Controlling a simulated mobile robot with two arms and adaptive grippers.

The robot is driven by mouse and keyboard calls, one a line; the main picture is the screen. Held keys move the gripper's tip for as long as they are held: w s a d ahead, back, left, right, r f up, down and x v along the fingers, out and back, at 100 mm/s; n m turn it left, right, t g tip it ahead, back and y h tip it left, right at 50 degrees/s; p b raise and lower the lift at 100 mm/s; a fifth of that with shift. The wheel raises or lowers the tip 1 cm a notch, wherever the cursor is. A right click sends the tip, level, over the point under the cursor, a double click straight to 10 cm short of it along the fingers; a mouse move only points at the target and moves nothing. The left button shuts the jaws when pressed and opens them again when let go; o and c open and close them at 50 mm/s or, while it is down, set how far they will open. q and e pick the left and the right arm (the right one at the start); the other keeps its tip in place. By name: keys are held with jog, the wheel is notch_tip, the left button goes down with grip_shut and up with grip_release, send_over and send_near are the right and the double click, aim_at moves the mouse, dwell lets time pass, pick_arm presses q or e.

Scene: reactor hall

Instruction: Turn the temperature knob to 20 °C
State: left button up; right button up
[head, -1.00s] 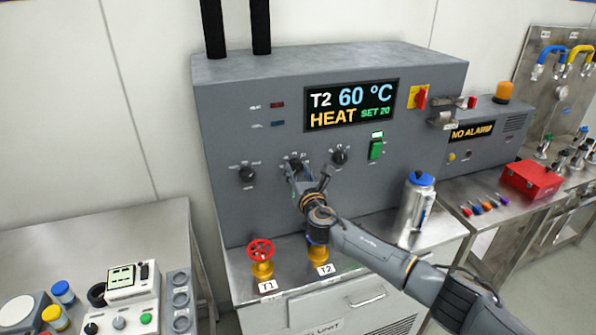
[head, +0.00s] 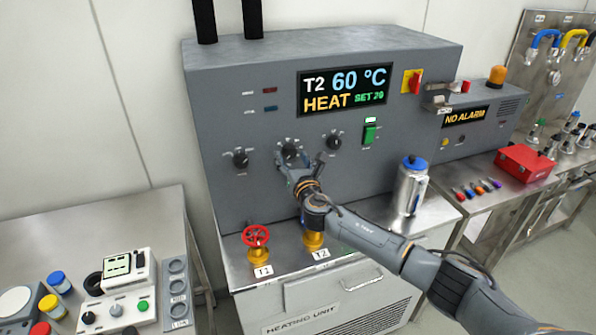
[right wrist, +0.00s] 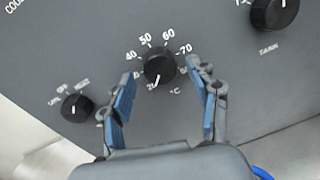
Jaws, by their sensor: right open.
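The black temperature knob (head: 290,150) is the middle one of three on the grey heating unit's front (head: 225,115). In the right wrist view the knob (right wrist: 160,68) shows a white line pointing down and slightly left, at the 20 mark of its °C scale. My right gripper (head: 299,160) is at the knob. In the right wrist view this gripper (right wrist: 160,90) is open, its blue-padded fingers on either side of and slightly below the knob, with gaps to it. The display (head: 345,90) reads T2 60 °C, HEAT, SET 20. My left gripper is out of view.
Left and right knobs (head: 240,159) (head: 333,142) flank it. A green switch (head: 369,134) is to the right. The red T1 valve (head: 256,236) and a blue-capped flask (head: 411,187) stand on the ledge below. The panel under the left knob is clear.

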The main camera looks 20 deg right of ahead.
jog(key=s, duration=1.1)
jog(key=shift+s+a, duration=0.2)
jog(key=shift+f, duration=0.1)
